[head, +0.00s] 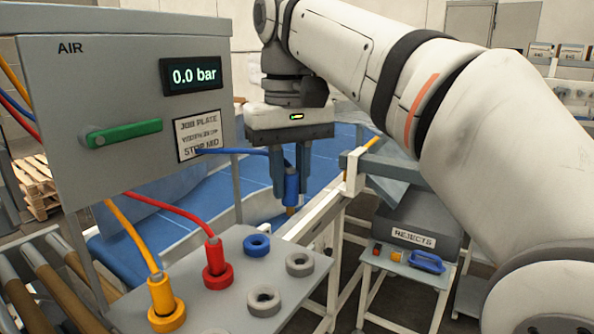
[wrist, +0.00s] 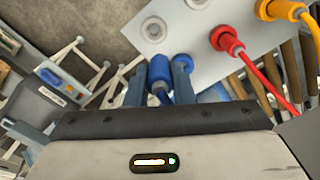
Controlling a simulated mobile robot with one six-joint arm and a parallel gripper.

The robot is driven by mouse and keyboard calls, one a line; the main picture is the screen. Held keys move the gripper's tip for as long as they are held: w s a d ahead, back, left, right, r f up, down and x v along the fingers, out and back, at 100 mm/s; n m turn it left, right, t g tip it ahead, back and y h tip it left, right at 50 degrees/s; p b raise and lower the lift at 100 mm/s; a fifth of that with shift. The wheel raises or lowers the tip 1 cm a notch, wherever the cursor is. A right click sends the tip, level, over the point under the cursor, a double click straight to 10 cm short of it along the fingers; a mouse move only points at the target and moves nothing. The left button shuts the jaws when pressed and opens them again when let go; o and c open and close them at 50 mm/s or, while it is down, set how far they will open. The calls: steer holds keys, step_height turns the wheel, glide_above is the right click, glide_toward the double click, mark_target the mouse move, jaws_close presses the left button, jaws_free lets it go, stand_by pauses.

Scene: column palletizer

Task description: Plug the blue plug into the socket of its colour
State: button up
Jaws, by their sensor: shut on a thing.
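My gripper (head: 291,197) is shut on the blue plug (head: 291,187), with a finger on either side of it. The plug hangs upright from the fingers, with a blue cable running left to the AIR cabinet. In the wrist view the blue plug (wrist: 160,75) sits between the fingertips (wrist: 158,85). The blue socket (head: 257,246) is an empty ring at the back of the grey plate (head: 208,309). In the head view the plug is above and to the right of this socket, apart from it.
A red plug (head: 215,257) and a yellow plug (head: 162,292) stand in sockets on the plate, their cables arching nearby. Two grey sockets (head: 299,264) (head: 263,301) are empty. The AIR cabinet (head: 118,110) has a green handle (head: 124,133) and reads 0.0 bar. A REJECTS bin (head: 413,238) is at right.

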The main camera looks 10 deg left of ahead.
steer(key=w+a+f+p, duration=0.2)
steer(key=a+f, duration=0.1)
steer(key=a, duration=0.3)
steer(key=shift+w+a+f, duration=0.15)
steer(key=shift+w+a, duration=0.1)
steer(key=shift+w, duration=0.05)
stand_by(0.3)
steer(key=shift+f, duration=0.15)
stand_by(0.3)
steer(key=shift+f, duration=0.35)
steer(key=shift+f+b, duration=1.2)
steer(key=shift+f, duration=1.15)
stand_by(2.5)
steer(key=o, duration=1)
